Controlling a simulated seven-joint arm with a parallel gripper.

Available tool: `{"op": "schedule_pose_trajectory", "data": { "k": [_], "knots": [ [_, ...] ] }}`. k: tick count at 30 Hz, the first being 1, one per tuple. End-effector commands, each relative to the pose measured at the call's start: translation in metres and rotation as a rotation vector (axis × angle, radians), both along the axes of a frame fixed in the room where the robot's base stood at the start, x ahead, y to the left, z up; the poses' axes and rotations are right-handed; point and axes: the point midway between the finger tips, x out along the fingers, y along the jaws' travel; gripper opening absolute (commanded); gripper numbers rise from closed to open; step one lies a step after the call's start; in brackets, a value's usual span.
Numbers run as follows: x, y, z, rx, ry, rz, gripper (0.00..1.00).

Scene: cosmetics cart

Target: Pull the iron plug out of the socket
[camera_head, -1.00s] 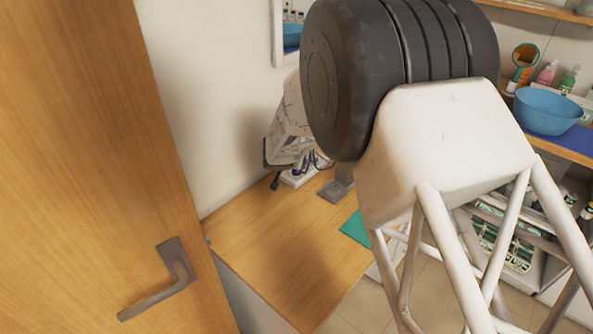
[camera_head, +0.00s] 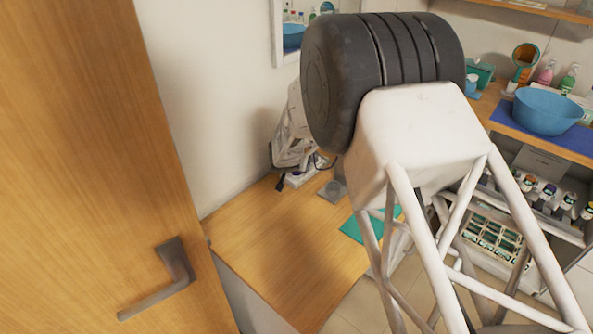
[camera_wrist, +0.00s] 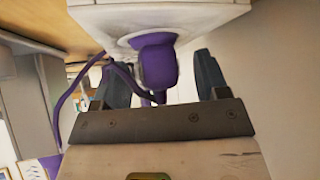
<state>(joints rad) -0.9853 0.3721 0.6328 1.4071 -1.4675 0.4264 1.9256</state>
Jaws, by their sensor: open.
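The purple iron plug (camera_wrist: 158,68) sits in the white socket block (camera_wrist: 190,14) in the wrist view. Purple cord (camera_wrist: 66,115) hangs from it and loops to the left. My gripper (camera_wrist: 156,62) is open, with one dark finger on each side of the plug and visible gaps between. In the head view, my gripper (camera_head: 278,177) is low beside the white socket block (camera_head: 302,177) at the back of the wooden table, by the wall. My arm partly covers this area, and the plug is too small there to make out clearly. I cannot identify the iron itself.
The wooden table (camera_head: 270,245) is mostly bare, with a grey stand (camera_head: 332,191) and a green mat (camera_head: 352,229) near the socket. A door (camera_head: 85,150) stands at left. A shelf at right holds a blue bowl (camera_head: 546,112) and bottles.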

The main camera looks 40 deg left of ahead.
Motion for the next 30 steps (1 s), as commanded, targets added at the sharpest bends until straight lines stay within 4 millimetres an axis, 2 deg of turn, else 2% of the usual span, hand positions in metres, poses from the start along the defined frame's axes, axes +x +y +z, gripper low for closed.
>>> {"op": "schedule_pose_trajectory", "data": {
  "k": [11,21,23,24,30],
  "knots": [
    [0.0000,0.0000,0.0003,0.000,0.000,0.000,0.66],
    [-0.0001,0.0000,0.0002,0.000,0.000,0.000,0.15],
    [0.0000,0.0000,0.0003,0.000,0.000,0.000,0.14],
    [0.0000,0.0000,0.0004,0.000,0.000,0.000,0.11],
    [0.0000,0.0000,0.0006,0.000,0.000,0.000,0.10]
  ]
}}
